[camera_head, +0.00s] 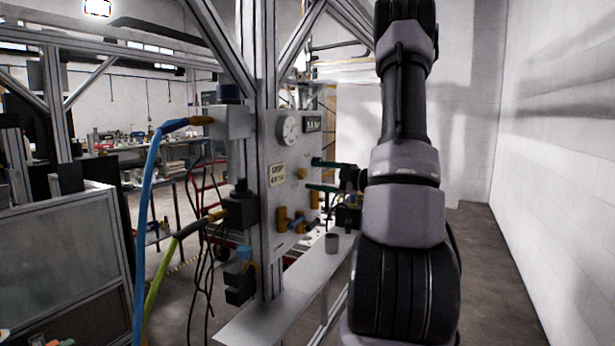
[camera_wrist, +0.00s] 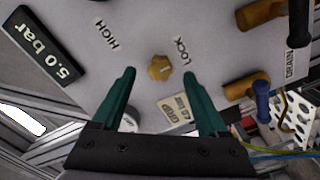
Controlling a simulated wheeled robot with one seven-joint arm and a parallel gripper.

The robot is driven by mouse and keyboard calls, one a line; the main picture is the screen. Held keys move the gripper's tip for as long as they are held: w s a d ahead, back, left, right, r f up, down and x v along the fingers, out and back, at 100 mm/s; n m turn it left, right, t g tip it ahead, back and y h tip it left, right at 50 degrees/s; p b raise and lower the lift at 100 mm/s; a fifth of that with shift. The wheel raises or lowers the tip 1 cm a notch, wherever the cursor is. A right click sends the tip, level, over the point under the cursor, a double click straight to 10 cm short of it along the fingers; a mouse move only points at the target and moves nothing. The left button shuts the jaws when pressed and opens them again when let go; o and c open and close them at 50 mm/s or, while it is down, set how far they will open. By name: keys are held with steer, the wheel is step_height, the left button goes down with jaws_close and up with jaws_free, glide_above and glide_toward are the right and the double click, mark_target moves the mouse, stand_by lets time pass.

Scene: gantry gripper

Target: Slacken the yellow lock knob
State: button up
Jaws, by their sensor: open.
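The yellow lock knob (camera_wrist: 159,67) sits on the grey panel (camera_wrist: 205,50) in the wrist view, beside the printed word LOCK. It also shows small in the head view (camera_head: 302,173). My gripper (camera_wrist: 160,78) is open with its two green fingers apart. In the wrist view the knob appears between and just beyond the fingertips, with no visible contact. In the head view my gripper (camera_head: 318,174) is at the panel's right side, its green fingers pointing left toward the panel. The exact gap to the knob is hard to tell.
A 5.0 bar display (camera_wrist: 44,48) and a round gauge (camera_head: 288,129) are on the panel. Brass valves (camera_wrist: 246,88) with blue and black handles lie right of the knob. A grey shelf (camera_head: 290,285) runs below the panel. A frame post (camera_head: 266,200) stands left.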

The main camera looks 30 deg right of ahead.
mark_target(305, 175)
steer(key=shift+x, duration=1.55)
steer(key=shift+c, duration=0.3)
jaws_close()
